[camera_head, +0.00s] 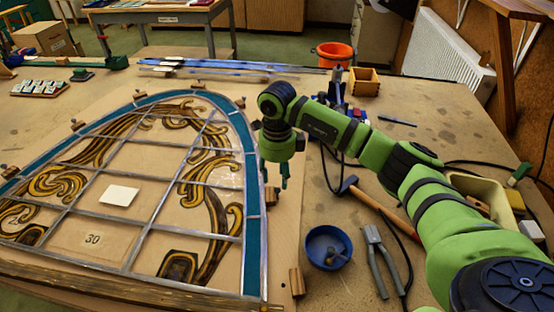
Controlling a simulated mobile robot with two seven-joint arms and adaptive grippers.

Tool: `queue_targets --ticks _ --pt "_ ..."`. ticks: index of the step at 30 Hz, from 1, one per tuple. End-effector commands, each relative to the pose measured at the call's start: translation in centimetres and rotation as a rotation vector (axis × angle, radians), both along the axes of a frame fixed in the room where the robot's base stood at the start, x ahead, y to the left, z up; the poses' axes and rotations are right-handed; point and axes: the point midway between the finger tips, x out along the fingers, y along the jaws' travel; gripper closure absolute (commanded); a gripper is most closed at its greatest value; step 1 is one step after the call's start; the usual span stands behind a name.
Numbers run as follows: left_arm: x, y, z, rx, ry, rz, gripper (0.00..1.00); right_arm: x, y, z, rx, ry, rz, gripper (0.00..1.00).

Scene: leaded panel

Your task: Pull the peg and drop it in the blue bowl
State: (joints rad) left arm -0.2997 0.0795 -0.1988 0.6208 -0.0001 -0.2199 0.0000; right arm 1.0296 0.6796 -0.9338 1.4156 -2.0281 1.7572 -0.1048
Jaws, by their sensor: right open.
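Several small brown pegs stand along the edge of the leaded panel (252,200). One peg (271,197) is at the panel's right edge, just below my right gripper (276,181). The gripper points down with its fingers open, and they partly hide this peg; I cannot tell whether they touch it. Another peg (297,282) stands nearer the front. The blue bowl (312,256) sits to the right of the panel, with small dark items inside. My left gripper is not in view.
Pliers (377,262) lie right of the bowl, and a hammer (380,207) lies behind them under my right arm. An orange bucket (334,53) and a small wooden box (364,82) stand at the back. Bare board lies between panel and bowl.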

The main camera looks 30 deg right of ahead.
Motion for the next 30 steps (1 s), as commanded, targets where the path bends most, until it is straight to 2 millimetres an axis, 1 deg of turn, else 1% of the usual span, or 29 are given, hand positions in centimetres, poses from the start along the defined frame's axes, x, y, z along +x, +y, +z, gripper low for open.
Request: queue_targets --ticks 1,4,9,12,16,20,23,24,29,30 --pt "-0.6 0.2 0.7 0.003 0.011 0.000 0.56 -0.1 0.0 -0.6 0.000 0.005 -0.001 0.54" --pt "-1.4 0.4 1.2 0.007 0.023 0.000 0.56 -0.1 0.0 -2.1 0.001 0.004 -0.002 0.54" --pt "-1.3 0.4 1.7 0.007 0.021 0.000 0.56 0.0 0.0 -4.0 0.000 0.001 -0.001 0.54" --pt "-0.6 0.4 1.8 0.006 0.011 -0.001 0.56 0.0 0.0 -4.5 0.000 0.000 -0.002 0.54" --pt "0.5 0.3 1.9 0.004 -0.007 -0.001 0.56 0.0 0.0 -4.7 0.000 -0.001 -0.001 0.54" --pt "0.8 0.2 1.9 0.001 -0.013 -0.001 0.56 0.0 0.0 -4.7 0.000 -0.001 -0.001 0.54" --pt "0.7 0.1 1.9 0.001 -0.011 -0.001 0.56 0.0 0.0 -4.7 0.000 -0.001 -0.001 0.91" --pt "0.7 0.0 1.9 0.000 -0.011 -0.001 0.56 0.0 0.0 -4.7 0.000 -0.001 -0.001 1.00" --pt "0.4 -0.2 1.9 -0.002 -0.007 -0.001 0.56 0.0 0.0 -4.7 0.000 -0.001 -0.001 1.00" --pt "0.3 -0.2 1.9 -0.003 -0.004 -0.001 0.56 0.0 0.0 -4.7 0.000 -0.001 -0.001 0.96"
